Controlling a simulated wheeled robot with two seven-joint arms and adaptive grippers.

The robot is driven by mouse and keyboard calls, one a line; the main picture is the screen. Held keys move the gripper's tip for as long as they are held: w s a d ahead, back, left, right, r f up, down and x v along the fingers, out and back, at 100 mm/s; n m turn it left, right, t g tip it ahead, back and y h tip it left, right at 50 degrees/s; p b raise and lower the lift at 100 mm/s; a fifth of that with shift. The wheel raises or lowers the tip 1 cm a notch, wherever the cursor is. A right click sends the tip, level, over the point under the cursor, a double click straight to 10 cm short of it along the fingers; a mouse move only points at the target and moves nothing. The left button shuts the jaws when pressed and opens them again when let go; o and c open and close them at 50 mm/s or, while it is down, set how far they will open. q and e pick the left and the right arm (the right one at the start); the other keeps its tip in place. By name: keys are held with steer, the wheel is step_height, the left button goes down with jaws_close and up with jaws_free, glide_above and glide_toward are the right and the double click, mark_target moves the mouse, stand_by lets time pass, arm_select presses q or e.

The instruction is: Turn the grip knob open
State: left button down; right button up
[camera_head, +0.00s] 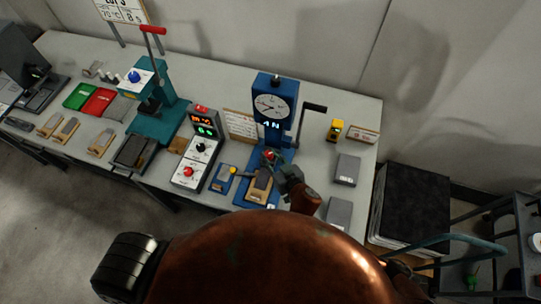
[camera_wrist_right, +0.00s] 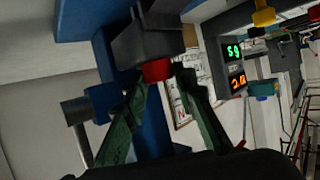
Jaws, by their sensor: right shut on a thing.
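The blue test stand (camera_head: 277,88) with a round dial and a lit display stands on the grey bench. A small red knob (camera_head: 268,155) sits low on its front, below the display. My right gripper (camera_head: 274,164) reaches it from the lower right. In the right wrist view the red knob (camera_wrist_right: 157,70) lies between the tips of the two dark green fingers (camera_wrist_right: 160,82), under a dark grey block (camera_wrist_right: 147,40). The gripper is shut on the knob, though the contact is partly hidden in the head view. My left gripper is not in view.
A dark crank handle (camera_head: 314,107) juts from the stand's right side. Grey blocks (camera_head: 347,169) lie at the bench's right end. A control box (camera_head: 196,150) with lit digits and a teal press (camera_head: 158,110) stand to the left. A dark stack (camera_head: 415,205) is beyond the bench.

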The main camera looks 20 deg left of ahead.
steer(key=shift+c, duration=0.5)
steer(key=n+p, duration=0.1)
steer(key=n+g+y+p, duration=0.1)
steer(key=g+y+p, duration=0.1)
steer(key=shift+w+d+r+n, duration=0.2)
steer(key=shift+w+r+n, duration=0.05)
steer(key=shift+n, duration=0.15)
steer(key=shift+w+n+g+y+p, duration=0.15)
steer(key=shift+n+g+y+p, duration=0.35)
steer(key=shift+n+g+p, duration=0.45)
steer(key=shift+f+n+g, duration=0.1)
steer(key=shift+n+g, duration=0.15)
steer(key=shift+g, duration=0.2)
steer(key=shift+w+f+n+g+y+b, duration=0.1)
steer(key=shift+n+g+y+b, duration=0.3)
steer(key=shift+n+g, duration=0.3)
steer(key=shift+w+n+g+b, duration=0.1)
steer(key=shift+n+g+b, duration=1.05)
steer(key=shift+g, duration=0.45)
steer(key=shift+y, duration=0.3)
